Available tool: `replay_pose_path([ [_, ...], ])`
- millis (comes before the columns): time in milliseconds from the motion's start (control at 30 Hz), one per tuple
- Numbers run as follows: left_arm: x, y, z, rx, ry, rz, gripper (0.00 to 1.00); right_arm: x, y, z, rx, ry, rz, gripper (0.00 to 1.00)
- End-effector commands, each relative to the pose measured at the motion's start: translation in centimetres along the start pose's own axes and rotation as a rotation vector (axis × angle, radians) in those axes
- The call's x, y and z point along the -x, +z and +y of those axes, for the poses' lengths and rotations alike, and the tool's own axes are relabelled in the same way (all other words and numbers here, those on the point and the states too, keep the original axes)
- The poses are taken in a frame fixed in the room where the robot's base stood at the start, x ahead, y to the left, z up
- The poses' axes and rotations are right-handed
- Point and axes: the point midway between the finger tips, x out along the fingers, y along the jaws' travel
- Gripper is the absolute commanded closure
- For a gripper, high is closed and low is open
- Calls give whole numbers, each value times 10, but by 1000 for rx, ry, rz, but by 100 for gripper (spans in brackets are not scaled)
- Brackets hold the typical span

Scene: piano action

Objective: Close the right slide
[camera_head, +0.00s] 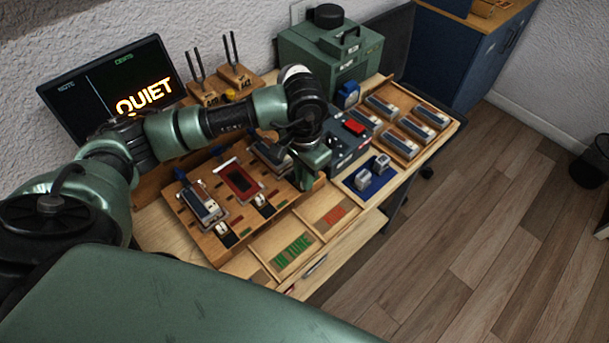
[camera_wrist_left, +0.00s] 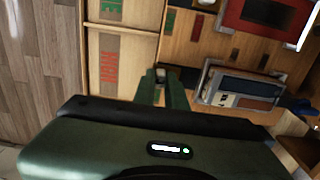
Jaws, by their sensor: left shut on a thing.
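My left gripper (camera_head: 308,178) reaches down over the right end of the wooden board (camera_head: 190,220). In the left wrist view its two green fingers (camera_wrist_left: 161,88) are closed on a small light-and-dark piece, which appears to be the right slide (camera_wrist_left: 160,73). In the head view the gripper hides this slide. Two similar slides with white tops, the left one (camera_head: 222,229) and the middle one (camera_head: 261,200), show along the board's front. How far the right slide is open cannot be told. My right gripper is not in view.
A grey unit (camera_head: 202,205) and a red-framed cradle (camera_head: 240,181) are on the board; another unit (camera_wrist_left: 240,88) is close beside my fingers. A tray with green (camera_head: 292,252) and red (camera_head: 335,215) markings lies in front. A blue mat (camera_head: 368,184) with metal blocks is right.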

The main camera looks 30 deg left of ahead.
Motion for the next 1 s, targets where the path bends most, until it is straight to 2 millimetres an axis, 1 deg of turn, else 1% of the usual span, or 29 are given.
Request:
replay_pose_path([
  [167, 1, -1, 0, 0, 0, 3, 100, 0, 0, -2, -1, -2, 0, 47],
  [233, 0, -1, -3, 1, -1, 3, 100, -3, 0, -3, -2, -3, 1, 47],
  [400, -5, -2, -26, 4, -6, 5, 100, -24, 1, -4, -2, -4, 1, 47],
  [500, -3, -1, -36, 3, -4, 5, 100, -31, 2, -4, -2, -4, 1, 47],
  [600, 0, -1, -40, 2, -3, 5, 100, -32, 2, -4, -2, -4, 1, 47],
  [867, 2, -1, -42, 4, -5, 5, 100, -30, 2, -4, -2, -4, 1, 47],
  [900, 2, -1, -42, 4, -5, 5, 77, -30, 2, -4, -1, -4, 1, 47],
  [933, 2, -1, -42, 4, -5, 4, 68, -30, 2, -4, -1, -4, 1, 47],
  [967, 2, -1, -41, 4, -5, 4, 65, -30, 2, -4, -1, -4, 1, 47],
  [1000, 2, -1, -41, 3, -4, 3, 65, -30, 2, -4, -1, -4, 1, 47],
])
